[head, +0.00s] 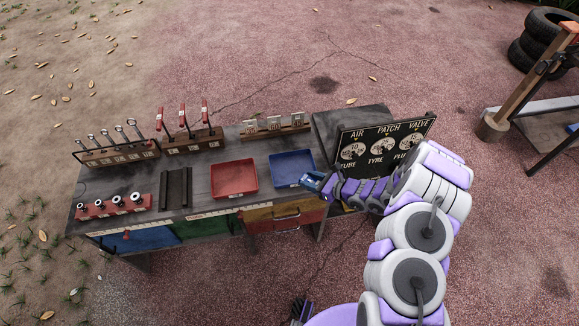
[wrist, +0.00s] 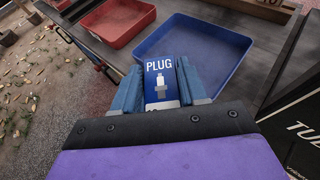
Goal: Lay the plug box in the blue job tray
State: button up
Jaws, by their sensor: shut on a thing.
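The plug box (wrist: 161,82) is a small blue and white box with the word PLUG and a plug picture on its face. My gripper (wrist: 160,90) is shut on it, with one blue finger on each side. In the wrist view the box's far end overlaps the near edge of the blue job tray (wrist: 228,37); I cannot tell its height above it. The blue tray looks empty. In the head view the tray (head: 291,162) lies on the bench, and my gripper (head: 312,180) is at its near right corner. The box is hard to make out there.
A red tray (head: 234,179) lies left of the blue one. A black sign board (head: 383,143) reading AIR, PATCH, VALVE stands to the right of my gripper. Racks of tools (head: 190,138) line the bench's back. A dark grooved block (head: 175,189) sits farther left.

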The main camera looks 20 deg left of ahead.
jog(key=b, duration=0.2)
send_over(286, 169)
jog(key=shift+s+d+f, duration=0.2)
jog(key=shift+d+f, duration=0.05)
jog(key=shift+f, duration=0.2)
jog(key=shift+s+d+f, duration=0.2)
jog(key=shift+f, duration=0.2)
jog(key=shift+w+d+r, duration=0.15)
jog(key=shift+w+r, duration=0.05)
jog(key=shift+w, duration=0.2)
jog(key=f, duration=0.2)
jog(key=f+b, duration=0.1)
jog(key=shift+a+f, duration=0.2)
jog(key=shift+f, duration=0.15)
jog(key=shift+a, duration=0.4)
jog(key=o, duration=1.1)
jog(key=shift+d+r, duration=0.1)
jog(key=shift+d, duration=0.35)
jog(key=shift+c, duration=0.2)
